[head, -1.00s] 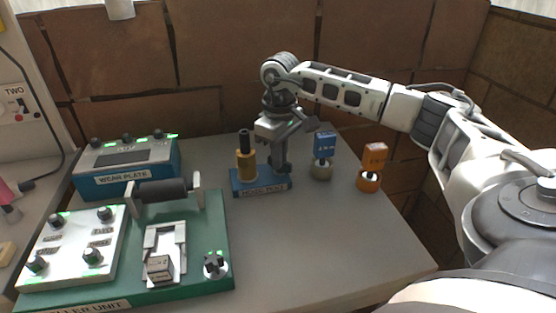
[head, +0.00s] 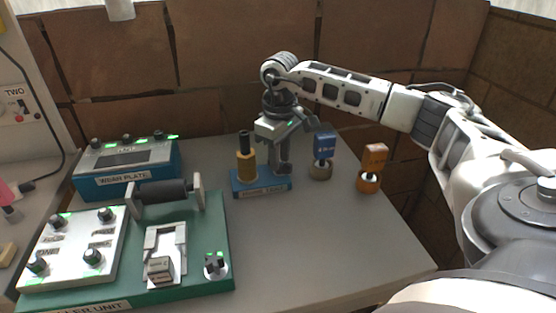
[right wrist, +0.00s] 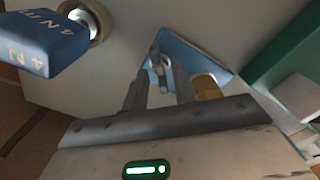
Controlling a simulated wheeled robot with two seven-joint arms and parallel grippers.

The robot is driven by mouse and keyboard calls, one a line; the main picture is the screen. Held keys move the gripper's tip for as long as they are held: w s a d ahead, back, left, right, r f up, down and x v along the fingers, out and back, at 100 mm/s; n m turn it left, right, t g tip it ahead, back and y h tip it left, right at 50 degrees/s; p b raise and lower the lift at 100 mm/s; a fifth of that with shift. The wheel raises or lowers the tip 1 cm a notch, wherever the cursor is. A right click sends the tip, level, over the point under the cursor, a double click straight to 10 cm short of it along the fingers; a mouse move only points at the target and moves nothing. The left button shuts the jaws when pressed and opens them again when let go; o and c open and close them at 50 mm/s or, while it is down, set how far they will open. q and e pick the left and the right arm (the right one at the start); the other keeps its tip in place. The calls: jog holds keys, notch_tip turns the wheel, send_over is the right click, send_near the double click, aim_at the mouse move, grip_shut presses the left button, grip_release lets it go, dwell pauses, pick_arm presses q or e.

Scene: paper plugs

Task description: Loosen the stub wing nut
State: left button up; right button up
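The hose post is a blue base (head: 250,190) carrying a brass cylinder with a black top (head: 246,163). My right gripper (head: 284,165) points down over the right part of this base. In the right wrist view, the right gripper (right wrist: 160,88) has its two fingers on either side of a small grey upright piece (right wrist: 157,58), which looks like the stub wing nut. Whether the fingers touch it cannot be told. The brass cylinder (right wrist: 207,87) stands just right of the fingers. In the head view the wing nut is hidden by the gripper. My left gripper is out of view.
A blue-tagged piece (head: 323,146) and an orange one (head: 374,158) stand close to the right of the post. A green roller unit (head: 205,282) and the blue wear plate box (head: 125,182) are at left. The table front (head: 310,265) is clear.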

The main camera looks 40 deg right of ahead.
jog(key=shift+r+p, duration=1.3)
jog(key=shift+r, duration=0.6)
jog(key=shift+f, duration=0.2)
jog(key=shift+f+b, duration=1.55)
jog(key=shift+f, duration=0.35)
grip_shut()
